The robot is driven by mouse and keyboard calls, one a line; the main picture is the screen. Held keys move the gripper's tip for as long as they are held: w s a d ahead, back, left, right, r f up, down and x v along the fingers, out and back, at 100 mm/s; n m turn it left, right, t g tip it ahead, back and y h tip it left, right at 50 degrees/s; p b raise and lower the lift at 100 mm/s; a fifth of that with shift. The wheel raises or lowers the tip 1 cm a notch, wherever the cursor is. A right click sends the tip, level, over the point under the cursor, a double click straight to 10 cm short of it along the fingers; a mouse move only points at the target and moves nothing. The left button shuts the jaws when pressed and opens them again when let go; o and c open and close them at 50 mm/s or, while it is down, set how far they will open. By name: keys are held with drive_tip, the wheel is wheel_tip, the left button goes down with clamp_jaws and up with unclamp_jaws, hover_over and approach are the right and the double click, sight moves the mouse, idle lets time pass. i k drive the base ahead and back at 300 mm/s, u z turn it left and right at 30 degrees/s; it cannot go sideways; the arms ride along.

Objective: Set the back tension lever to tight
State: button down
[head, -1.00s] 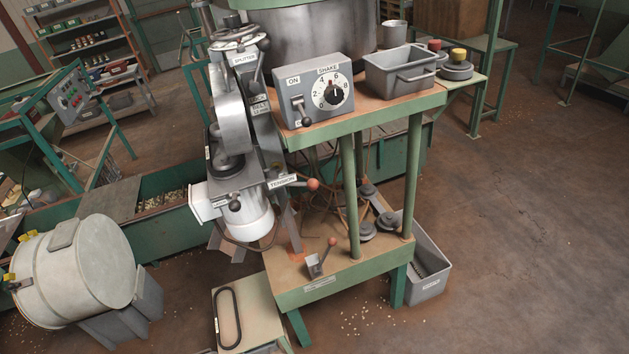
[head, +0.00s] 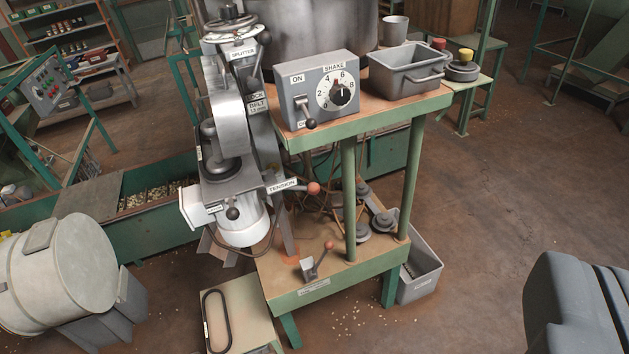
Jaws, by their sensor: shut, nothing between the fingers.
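A lever with an orange-red ball knob (head: 313,188) sticks out to the right of the belt machine, beside a white plate reading TENSION (head: 282,186). A second, smaller lever with a red knob (head: 328,245) stands on a grey block on the lower shelf, tilted up to the right; the plate below it (head: 314,287) is too small to read. I cannot tell either lever's tight end. A dark grey rounded part of my own arm fills the lower right corner. My gripper's fingertips do not show, and nothing of mine touches a lever.
A grey box (head: 322,90) with a SHAKE dial and an ON switch sits on the upper bench, next to a grey tray (head: 408,68). A grey bin (head: 420,268) is right of the shelf. The floor at right is open.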

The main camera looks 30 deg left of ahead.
sight(313, 187)
drive_tip(key=i, duration=0.95)
drive_tip(key=z, duration=0.05)
